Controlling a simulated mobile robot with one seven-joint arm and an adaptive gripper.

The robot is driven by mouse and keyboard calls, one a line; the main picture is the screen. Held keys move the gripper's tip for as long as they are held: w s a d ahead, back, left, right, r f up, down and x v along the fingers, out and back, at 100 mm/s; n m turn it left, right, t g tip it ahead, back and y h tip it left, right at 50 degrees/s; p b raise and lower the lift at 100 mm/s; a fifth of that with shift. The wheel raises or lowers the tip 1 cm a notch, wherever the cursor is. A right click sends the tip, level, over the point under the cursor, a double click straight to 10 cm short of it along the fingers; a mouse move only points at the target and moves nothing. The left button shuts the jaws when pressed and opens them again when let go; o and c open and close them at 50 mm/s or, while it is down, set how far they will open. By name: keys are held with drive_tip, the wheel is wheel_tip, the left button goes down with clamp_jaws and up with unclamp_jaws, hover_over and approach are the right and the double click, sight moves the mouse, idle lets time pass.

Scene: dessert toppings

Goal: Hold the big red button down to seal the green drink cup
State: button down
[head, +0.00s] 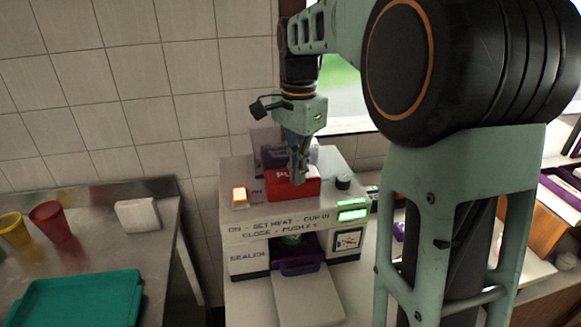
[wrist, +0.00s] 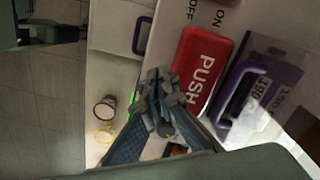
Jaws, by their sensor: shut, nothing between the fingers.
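The white sealer machine (head: 240,215) stands on a counter in the head view. Its big red button (head: 283,188), marked PUSH, is on top and also shows in the wrist view (wrist: 205,58). My gripper (head: 299,176) is shut and empty, pointing down with its tips at the button in the head view. In the wrist view its tips (wrist: 163,92) lie beside the button's lower left edge; I cannot tell whether they touch it or whether it is pressed. A small part of the green cup (head: 292,240) shows in the machine's opening above a purple tray (head: 300,266); the rest is hidden.
Green displays (head: 353,215) glow on the front. The left counter holds a teal tray (head: 85,300), a red cup (head: 50,220) and yellow cup (head: 14,230).

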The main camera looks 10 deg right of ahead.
drive_tip(key=r+p, duration=0.1)
drive_tip(key=r, duration=0.1)
drive_tip(key=r+p, duration=0.3)
drive_tip(key=shift+s+r, duration=0.35)
